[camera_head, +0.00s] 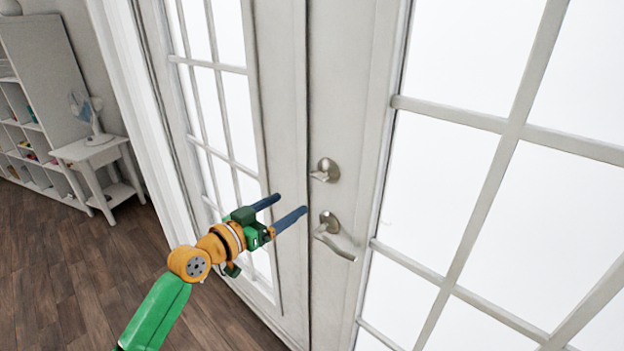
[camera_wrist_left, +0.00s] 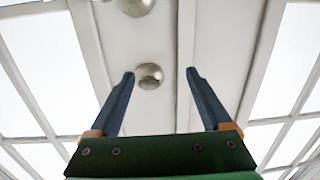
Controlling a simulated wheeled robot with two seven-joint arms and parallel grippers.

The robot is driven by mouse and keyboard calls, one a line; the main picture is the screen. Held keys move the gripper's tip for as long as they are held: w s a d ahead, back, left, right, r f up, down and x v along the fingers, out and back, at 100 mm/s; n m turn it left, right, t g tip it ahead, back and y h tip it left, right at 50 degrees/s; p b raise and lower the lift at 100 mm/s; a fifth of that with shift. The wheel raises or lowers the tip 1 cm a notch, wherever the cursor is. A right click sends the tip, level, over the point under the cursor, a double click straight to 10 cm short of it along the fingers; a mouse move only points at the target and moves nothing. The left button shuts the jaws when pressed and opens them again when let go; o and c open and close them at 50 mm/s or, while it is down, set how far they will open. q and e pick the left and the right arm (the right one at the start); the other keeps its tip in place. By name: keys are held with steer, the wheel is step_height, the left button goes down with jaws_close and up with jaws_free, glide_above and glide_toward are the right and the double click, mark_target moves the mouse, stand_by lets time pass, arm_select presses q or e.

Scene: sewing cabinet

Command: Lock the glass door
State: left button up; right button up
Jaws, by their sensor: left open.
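The white glass double door (camera_head: 355,100) stands closed, with its two leaves meeting at a vertical seam. The right leaf carries a round thumb-turn lock (camera_head: 325,171) and, below it, a lever handle (camera_head: 333,236). My left gripper (camera_head: 291,207) is open and empty, its dark fingers pointing at the door left of the lock and handle. In the left wrist view, which looks upside down, the lock (camera_wrist_left: 149,75) appears between the fingers (camera_wrist_left: 160,75), apart from them. The handle's round base (camera_wrist_left: 137,5) is cut off at the top edge. My right gripper is not in view.
A small white table (camera_head: 95,155) with a fan (camera_head: 90,118) stands at the far left, beside a white shelf unit (camera_head: 40,70). The wooden floor (camera_head: 80,260) is clear in front of the door. The handle juts out close to the left gripper.

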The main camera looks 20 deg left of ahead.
arm_select(q)
steer(key=m+h, duration=0.1)
steer(key=h, duration=0.1)
glide_toward(316, 177)
steer(key=x, duration=0.2)
steer(key=p+x, duration=0.1)
steer(key=x, duration=0.5)
steer(key=shift+w+d+p, duration=0.2)
steer(key=shift+w+p, duration=0.1)
steer(key=shift+p, duration=0.05)
steer(key=shift+a, duration=0.1)
jaws_close()
